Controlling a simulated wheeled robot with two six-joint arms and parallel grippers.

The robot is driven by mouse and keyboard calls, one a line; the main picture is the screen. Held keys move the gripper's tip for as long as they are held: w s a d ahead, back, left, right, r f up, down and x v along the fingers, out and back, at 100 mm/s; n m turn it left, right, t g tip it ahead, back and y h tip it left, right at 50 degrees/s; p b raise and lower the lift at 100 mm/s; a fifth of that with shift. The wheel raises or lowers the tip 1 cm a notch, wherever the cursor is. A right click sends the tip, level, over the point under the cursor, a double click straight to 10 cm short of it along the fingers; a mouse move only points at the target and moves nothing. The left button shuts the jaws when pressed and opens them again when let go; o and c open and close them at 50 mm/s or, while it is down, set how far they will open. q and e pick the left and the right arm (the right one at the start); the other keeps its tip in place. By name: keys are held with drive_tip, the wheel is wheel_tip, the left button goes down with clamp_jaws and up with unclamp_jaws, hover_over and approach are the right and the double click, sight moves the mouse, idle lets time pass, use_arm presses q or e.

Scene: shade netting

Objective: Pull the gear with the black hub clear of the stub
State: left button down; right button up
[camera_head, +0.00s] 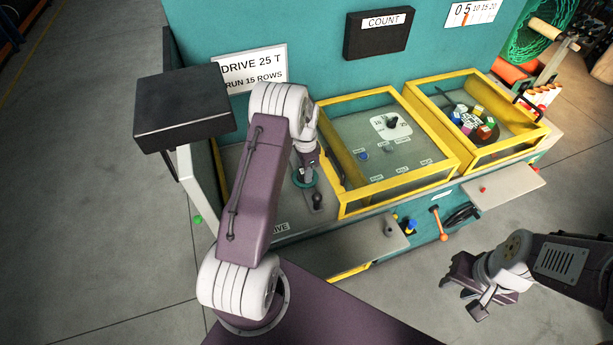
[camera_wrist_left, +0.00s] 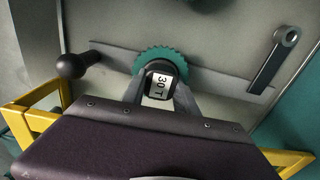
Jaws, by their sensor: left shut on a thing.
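The teal toothed gear (camera_wrist_left: 151,56) has a black hub (camera_wrist_left: 160,68) with a white "30 T" label. It sits in front of a grey bar in the left wrist view, and in the head view its teal rim (camera_head: 299,180) shows in the left bay of the machine. My left gripper (camera_wrist_left: 160,92) is shut on the black hub, one finger on each side. In the head view it (camera_head: 307,170) reaches down into that bay. The stub is hidden behind the hub. My right gripper (camera_head: 474,294) is open and empty over the floor at the lower right.
A black-knobbed handle (camera_wrist_left: 72,65) stands left of the gear, and a grey arm with a ring end (camera_wrist_left: 273,60) lies to its right. Yellow-framed clear covers (camera_head: 385,145) lie just right of the bay. A dark box (camera_head: 183,108) stands at its left. A "DRIVE 25 T" sign (camera_head: 250,70) is behind.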

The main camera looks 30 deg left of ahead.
use_arm(q)
drive_tip(key=shift+r+p, duration=0.45)
drive_tip(key=shift+r, duration=0.25)
drive_tip(key=shift+r+p, duration=1.6)
drive_tip(key=shift+r, duration=0.6)
wheel_tip(320, 180, up, 4)
drive_tip(key=p, duration=0.3)
drive_tip(key=shift+f, duration=0.1)
